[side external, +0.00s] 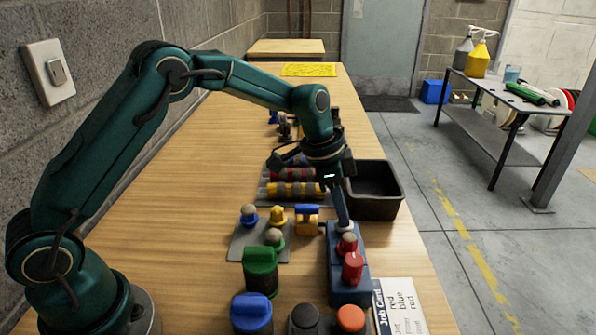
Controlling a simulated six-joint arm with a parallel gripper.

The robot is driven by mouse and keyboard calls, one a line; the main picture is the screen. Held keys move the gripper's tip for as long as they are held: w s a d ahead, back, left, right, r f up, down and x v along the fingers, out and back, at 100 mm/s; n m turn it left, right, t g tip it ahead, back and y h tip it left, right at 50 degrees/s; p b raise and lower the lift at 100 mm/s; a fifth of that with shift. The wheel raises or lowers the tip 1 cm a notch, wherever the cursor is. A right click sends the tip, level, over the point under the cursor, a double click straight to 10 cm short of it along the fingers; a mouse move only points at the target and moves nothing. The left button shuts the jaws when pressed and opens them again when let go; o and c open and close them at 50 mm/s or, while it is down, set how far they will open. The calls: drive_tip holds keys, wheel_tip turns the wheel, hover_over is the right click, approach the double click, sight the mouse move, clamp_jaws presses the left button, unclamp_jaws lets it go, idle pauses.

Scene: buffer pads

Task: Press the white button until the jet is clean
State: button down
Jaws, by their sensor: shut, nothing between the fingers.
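My gripper (344,222) is shut and empty. Two red pieces (352,268) stand on the block, one behind the other. No jet can be made out. A pale wall plate with a grey switch (57,71) is at the upper left, far from my gripper.
A grey plate (240,252) carries several ball-topped pieces left of the block. A black tray (394,208) stands to the right, striped cylinders (290,190) behind. Green (261,268), blue (251,312), black (304,318) and orange-topped (351,319) pieces stand in front. A job card (402,318) lies at front right.

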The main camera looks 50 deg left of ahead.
drive_tip(key=shift+f, duration=0.1)
drive_tip(key=d+v, duration=0.1)
drive_tip(key=v, duration=1.3)
drive_tip(key=shift+w+r, duration=0.25)
drive_tip(key=shift+w, duration=0.15)
drive_tip(key=shift+w+r, duration=0.2)
drive_tip(key=shift+r, duration=0.65)
drive_tip(key=shift+f, duration=0.1)
